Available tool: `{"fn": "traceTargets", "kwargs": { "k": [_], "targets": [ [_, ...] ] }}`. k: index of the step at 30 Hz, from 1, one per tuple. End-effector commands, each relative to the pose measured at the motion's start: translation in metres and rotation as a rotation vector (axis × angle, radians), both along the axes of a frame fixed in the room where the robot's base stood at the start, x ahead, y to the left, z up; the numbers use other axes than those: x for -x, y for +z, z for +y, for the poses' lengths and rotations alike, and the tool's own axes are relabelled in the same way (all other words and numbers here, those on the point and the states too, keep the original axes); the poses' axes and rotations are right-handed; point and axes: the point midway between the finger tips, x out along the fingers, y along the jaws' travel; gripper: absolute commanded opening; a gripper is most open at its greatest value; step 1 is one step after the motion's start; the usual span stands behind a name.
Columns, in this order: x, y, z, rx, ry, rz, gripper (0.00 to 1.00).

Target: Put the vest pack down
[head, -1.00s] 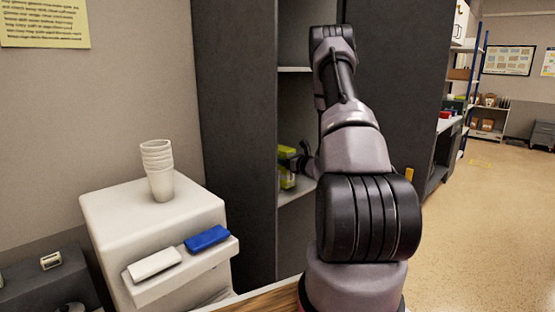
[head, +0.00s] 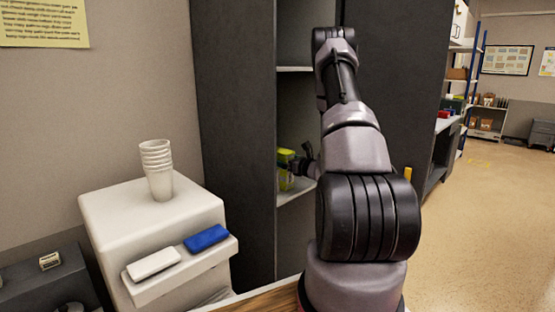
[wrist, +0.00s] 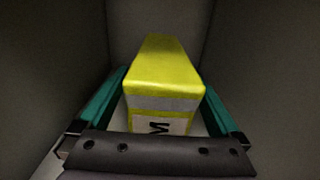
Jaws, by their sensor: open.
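The vest pack (wrist: 162,75) is a yellow block with a grey band and a white label bearing a dark letter. In the wrist view it stands between the two green-lined fingers of my gripper (wrist: 160,112), which is open around it. In the head view the pack (head: 285,163) shows at the left inside the dark cabinet, at the level of a pale shelf (head: 297,190). My gripper (head: 303,162) is just right of it there, partly hidden by my arm. The pack's underside is hard to see.
Dark cabinet walls (head: 235,130) enclose the shelf on both sides. A second shelf (head: 295,69) is above. At the left, a white cabinet (head: 110,215) bears stacked cups (head: 157,170), with a white (head: 153,264) and a blue block (head: 206,238) on its ledge. Open floor (head: 480,220) lies to the right.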

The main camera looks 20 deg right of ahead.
Motion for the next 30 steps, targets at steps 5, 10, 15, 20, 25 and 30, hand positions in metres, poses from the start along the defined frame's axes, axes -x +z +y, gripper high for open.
{"fn": "traceTargets", "kwargs": {
  "k": [5,10,15,20,25,30],
  "targets": [
    [0.036,0.000,-0.015,-0.003,-0.006,0.002,0.98],
    [0.070,0.000,-0.027,-0.002,-0.006,0.002,0.98],
    [0.092,0.000,-0.035,-0.002,-0.004,0.001,0.98],
    [0.101,0.000,-0.037,-0.002,-0.002,0.000,0.98],
    [0.102,0.000,-0.037,-0.001,-0.002,-0.001,0.98],
    [0.102,0.000,-0.037,-0.001,-0.002,-0.001,0.98]
  ]
}}
